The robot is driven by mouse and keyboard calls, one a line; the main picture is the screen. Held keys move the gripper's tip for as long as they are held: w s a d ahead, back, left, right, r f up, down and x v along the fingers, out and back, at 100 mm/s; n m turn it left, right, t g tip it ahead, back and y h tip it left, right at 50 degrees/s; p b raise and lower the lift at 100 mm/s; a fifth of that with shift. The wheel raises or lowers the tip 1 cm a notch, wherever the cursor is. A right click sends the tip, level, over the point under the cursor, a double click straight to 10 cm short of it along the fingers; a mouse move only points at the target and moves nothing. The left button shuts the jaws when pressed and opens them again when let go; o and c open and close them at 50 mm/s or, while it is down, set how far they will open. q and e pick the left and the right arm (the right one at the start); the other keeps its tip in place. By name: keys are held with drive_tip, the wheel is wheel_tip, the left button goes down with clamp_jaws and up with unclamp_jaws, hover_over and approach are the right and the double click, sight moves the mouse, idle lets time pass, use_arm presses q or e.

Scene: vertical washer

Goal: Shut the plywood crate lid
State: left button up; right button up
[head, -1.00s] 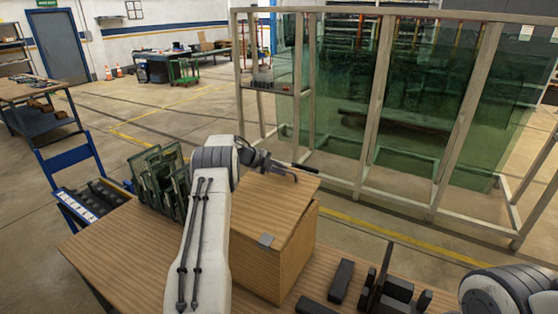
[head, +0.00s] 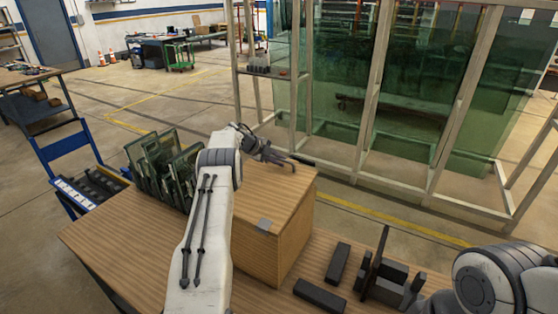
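The plywood crate (head: 293,248) stands on the wooden table. Its lid (head: 275,198) lies flat over the top, with no gap visible along the right side. A small grey metal tab (head: 264,224) sits at its near edge. My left arm crosses in front of the crate and hides its left part. My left gripper (head: 298,164) is at the far edge of the lid, its two dark fingers apart and empty; whether it touches the lid is unclear. My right arm is at the lower right; I cannot make out its fingers clearly.
Framed green glass panes (head: 165,170) stand left of the crate. Dark blocks (head: 338,262) and a dark upright fixture (head: 375,262) are on the table to the right. A tall glass rack (head: 365,180) stands behind. A blue cart (head: 62,150) is at the left.

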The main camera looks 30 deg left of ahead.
use_arm(q)
drive_tip(key=o, duration=0.3)
drive_tip(key=shift+s+f, duration=0.1)
drive_tip(key=shift+s+a+r, duration=0.15)
drive_tip(key=shift+a+r, duration=0.05)
drive_tip(key=shift+r, duration=0.15)
drive_tip(key=b+v, duration=0.5)
drive_tip(key=v, duration=0.4)
drive_tip(key=shift+s+r, duration=0.2)
drive_tip(key=shift+s, duration=0.1)
drive_tip(key=shift+a, duration=0.15)
